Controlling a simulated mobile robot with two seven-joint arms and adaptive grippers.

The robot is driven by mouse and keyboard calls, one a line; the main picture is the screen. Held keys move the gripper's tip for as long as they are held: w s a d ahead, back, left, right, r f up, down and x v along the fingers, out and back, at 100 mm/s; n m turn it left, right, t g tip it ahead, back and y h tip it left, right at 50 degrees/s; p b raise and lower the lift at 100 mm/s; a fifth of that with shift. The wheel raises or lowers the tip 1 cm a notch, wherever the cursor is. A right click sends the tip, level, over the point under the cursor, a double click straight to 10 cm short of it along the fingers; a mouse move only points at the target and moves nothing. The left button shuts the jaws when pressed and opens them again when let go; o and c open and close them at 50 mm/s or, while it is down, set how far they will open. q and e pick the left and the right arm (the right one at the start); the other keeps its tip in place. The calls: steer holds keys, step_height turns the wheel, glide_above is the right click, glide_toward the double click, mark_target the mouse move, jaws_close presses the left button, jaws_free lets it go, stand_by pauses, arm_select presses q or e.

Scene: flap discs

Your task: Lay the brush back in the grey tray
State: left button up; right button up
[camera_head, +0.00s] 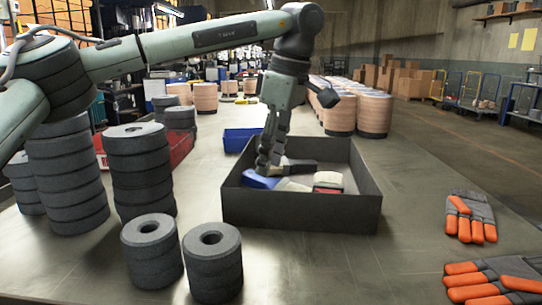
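The grey tray (300,214) is a dark, open, high-walled box on the table, right of the middle. My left gripper (268,167) reaches down into it from above, fingers pointing down. Its fingertips are at a blue item (258,181) with a pale part (292,186) to its right, low in the tray. A cream-and-red block-like item (328,182) lies to the right of these. I cannot tell for sure which is the brush, nor whether the fingers are closed on the blue item. My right gripper is not in view.
Stacks of grey discs (140,165) stand at the left, with shorter stacks (212,262) in front. A red bin (181,147) and a blue bin (238,139) are behind. Orange-grey gloves (470,217) lie at the right. Tan disc stacks (340,114) stand behind the tray.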

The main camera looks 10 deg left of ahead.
arm_select(q)
steer(key=shift+o, duration=1)
steer(key=shift+r, duration=0.1)
steer(key=v, duration=1.1)
steer(key=shift+r, duration=0.45)
